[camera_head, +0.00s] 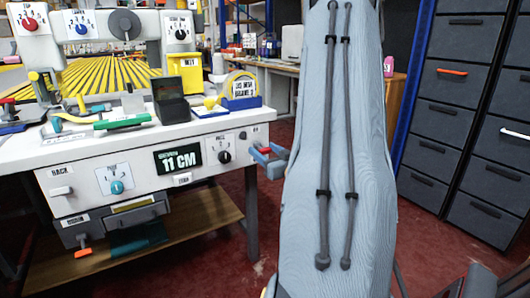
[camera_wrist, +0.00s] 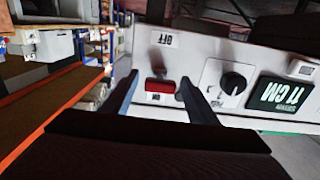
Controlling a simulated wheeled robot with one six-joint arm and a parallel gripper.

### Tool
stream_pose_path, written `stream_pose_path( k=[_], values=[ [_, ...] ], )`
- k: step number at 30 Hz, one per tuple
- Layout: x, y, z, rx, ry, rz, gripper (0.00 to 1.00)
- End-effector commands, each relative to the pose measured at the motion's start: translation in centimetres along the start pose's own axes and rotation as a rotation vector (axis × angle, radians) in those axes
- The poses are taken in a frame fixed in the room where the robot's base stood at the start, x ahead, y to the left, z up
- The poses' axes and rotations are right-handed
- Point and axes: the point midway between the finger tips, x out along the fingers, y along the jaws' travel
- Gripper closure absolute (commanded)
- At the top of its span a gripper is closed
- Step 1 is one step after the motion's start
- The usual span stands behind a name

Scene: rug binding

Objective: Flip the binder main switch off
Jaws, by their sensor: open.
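The binder main switch is a small red lever on the white front panel, near its right end in the head view (camera_head: 264,151). In the wrist view, where the panel appears upside down, the red lever (camera_wrist: 159,86) lies beside the ON label, with the OFF label (camera_wrist: 165,40) farther up the picture. My gripper (camera_head: 262,160) is open at the panel's right end. In the wrist view its two fingers (camera_wrist: 159,79) stand on either side of the switch. Whether either finger touches it cannot be told.
A black knob (camera_wrist: 233,83) and an 11 CM display (camera_head: 177,158) sit beside the switch on the panel. Dark drawer cabinets (camera_head: 455,100) stand at the right; red floor lies between.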

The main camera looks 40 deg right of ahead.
Motion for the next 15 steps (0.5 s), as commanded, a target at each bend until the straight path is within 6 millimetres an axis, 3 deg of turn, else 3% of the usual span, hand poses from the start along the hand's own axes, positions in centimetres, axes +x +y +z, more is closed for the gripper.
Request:
stream_pose_path(
  k=[1,7,15],
  values=[
    [-0.01,0.00,0.00,0.000,0.000,0.000,0.52],
    [-0.02,0.00,0.01,0.000,0.000,0.000,0.86],
    [0.01,-0.02,0.42,0.001,0.027,0.000,0.88]
  ],
)
